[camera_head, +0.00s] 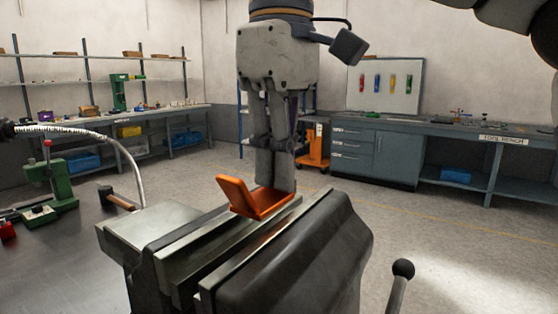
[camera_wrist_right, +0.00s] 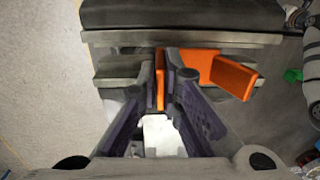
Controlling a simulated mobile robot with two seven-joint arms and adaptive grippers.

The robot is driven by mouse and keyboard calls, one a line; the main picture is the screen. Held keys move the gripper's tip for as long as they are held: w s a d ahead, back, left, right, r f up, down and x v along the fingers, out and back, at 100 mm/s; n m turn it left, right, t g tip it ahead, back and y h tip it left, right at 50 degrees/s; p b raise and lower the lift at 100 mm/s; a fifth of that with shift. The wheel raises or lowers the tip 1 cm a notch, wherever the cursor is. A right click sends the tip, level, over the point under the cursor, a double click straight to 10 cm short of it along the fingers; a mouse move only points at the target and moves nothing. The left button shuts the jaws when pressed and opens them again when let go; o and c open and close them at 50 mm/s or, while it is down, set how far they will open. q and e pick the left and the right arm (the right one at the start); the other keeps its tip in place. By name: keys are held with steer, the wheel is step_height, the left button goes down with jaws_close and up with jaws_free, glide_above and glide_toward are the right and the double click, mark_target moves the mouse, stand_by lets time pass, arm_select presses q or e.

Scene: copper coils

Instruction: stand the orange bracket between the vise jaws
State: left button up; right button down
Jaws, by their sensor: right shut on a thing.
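The orange bracket (camera_head: 262,204) is L-shaped, with one leg tilted up toward the left. In the head view it is over the gap between the vise jaws (camera_head: 190,254). I cannot tell how deep it sits or whether it touches them. My right gripper (camera_head: 275,186) points down from above and is shut on the bracket's right part. In the right wrist view, the bracket's plate (camera_wrist_right: 160,80) is between the fingers (camera_wrist_right: 163,90), and its other leg (camera_wrist_right: 228,72) sticks out to the right, across the vise (camera_wrist_right: 185,18). My left gripper is not in view.
The vise handle (camera_head: 399,280) rises at right.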

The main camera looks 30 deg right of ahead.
steer(key=shift+f, duration=0.15)
stand_by(0.5)
steer(key=shift+f, duration=0.6)
steer(key=shift+f, duration=0.2)
steer(key=shift+f, duration=0.2)
steer(key=shift+f, duration=0.3)
stand_by(0.5)
